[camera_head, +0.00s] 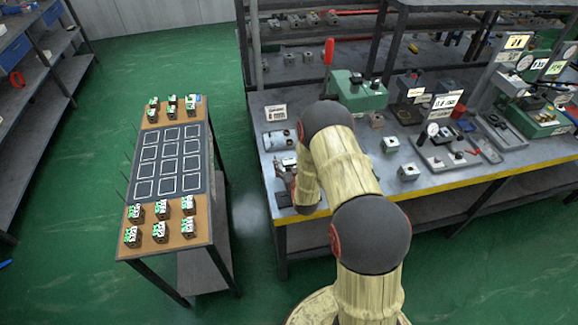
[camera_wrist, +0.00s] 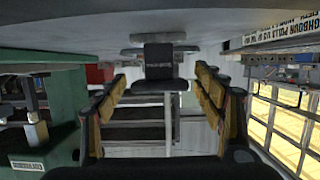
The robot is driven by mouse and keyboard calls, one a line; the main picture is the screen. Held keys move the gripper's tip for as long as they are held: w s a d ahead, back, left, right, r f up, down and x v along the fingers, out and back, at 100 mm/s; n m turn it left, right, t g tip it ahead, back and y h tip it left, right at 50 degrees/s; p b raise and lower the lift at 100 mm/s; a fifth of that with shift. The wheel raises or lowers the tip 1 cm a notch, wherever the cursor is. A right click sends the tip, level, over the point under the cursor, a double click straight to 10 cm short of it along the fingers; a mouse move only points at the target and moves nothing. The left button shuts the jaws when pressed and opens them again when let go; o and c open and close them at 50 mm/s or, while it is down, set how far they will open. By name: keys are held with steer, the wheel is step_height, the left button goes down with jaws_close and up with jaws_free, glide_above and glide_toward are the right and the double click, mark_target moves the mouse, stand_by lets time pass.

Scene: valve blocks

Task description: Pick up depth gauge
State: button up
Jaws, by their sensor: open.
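A dark block with crossbars above and below it and a pale grey rod, which looks like the depth gauge (camera_wrist: 158,62), shows in the middle of the wrist view. My gripper (camera_wrist: 163,82) is open, with one finger on each side of this piece. A gap shows between the piece and each finger. In the head view my gripper (camera_head: 285,174) is low over the front left corner of the workbench (camera_head: 330,190). My arm and gripper cover much of that corner, and the gauge cannot be made out clearly there.
A blue-and-white item (camera_head: 280,140) lies just behind my gripper. A green machine (camera_head: 358,92) stands further back. Small metal blocks (camera_head: 408,172) and a dial-gauge stand (camera_head: 435,130) are to the right. A separate table with a dark grid mat (camera_head: 170,160) and several valve blocks stands left, across a floor gap.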

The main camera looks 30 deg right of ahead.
steer(key=shift+c, duration=0.3)
steer(key=c, duration=1.3)
